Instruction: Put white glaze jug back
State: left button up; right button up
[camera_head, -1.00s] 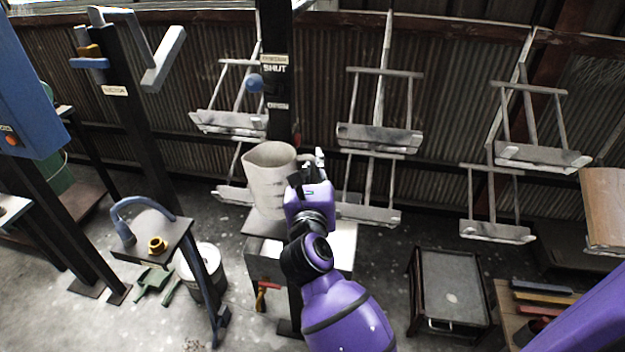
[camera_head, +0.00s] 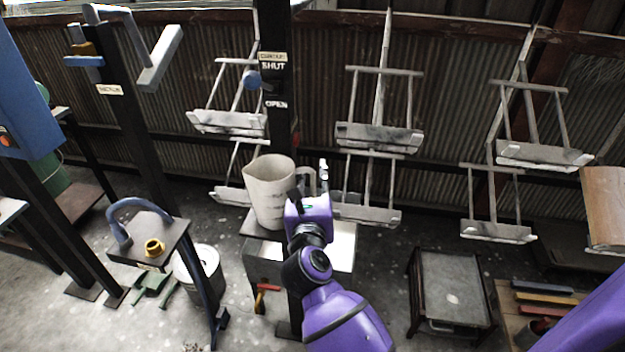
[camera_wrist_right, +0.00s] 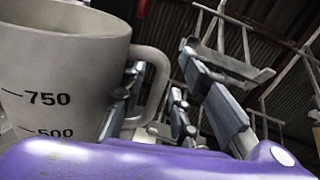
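The white glaze jug (camera_head: 270,192) stands upright at the stand with a pale top (camera_head: 342,240), its spout to the left and its handle to the right. In the right wrist view the jug (camera_wrist_right: 60,75) shows 750 and 500 marks, and its handle (camera_wrist_right: 160,85) lies between my fingers. My right gripper (camera_head: 311,184) is at the handle side. In the wrist view the gripper (camera_wrist_right: 165,68) is open, with one finger showing through the handle loop and the other outside, a gap beside it. The jug's underside is partly hidden. My left gripper is not in view.
A dark post with a blue knob (camera_head: 253,79) and SHUT and OPEN labels rises behind the jug. Several hanging racks (camera_head: 378,138) line the back.

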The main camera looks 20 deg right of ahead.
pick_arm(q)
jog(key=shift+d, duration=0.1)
